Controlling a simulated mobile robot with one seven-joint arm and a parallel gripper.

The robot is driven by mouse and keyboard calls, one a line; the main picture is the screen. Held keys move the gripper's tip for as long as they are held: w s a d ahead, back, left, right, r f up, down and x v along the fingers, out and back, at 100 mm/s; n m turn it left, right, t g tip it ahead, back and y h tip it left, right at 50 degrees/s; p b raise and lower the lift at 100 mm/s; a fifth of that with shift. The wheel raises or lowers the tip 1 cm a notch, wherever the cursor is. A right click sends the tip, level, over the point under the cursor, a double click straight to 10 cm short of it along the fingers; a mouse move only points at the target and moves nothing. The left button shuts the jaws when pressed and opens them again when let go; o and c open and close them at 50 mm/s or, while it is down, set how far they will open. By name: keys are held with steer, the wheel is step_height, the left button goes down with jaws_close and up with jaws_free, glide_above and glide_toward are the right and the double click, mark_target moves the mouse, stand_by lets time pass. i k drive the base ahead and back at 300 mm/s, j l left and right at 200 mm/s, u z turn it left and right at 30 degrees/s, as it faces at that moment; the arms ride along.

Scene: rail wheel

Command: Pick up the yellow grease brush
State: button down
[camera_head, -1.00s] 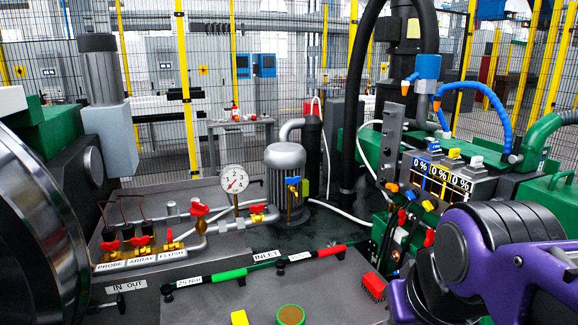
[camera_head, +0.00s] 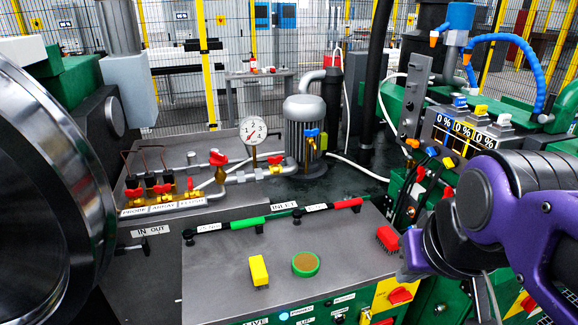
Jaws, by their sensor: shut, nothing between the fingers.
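The yellow grease brush (camera_head: 259,270) lies on the grey bench top (camera_head: 215,285), near its front edge. It shows as a small yellow block, and I cannot make out bristles. My gripper (camera_head: 408,264) is at the right end of the bench top, at the tip of my purple and black arm. It is shut and empty, well to the right of the yellow brush and apart from it.
A green round tin (camera_head: 305,264) with a brown top sits between the brush and my gripper. A red brush (camera_head: 387,239) lies close by my gripper. Green and red torque wrenches (camera_head: 246,223) lie along the back edge. A large steel wheel (camera_head: 50,190) fills the left.

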mark_target(259, 276)
steer(key=u, duration=2.1)
steer(key=z, duration=1.15)
steer(key=k+j, duration=0.1)
steer(key=j, duration=1.15)
steer(key=i+l+z, duration=0.2)
steer(key=z, duration=0.15)
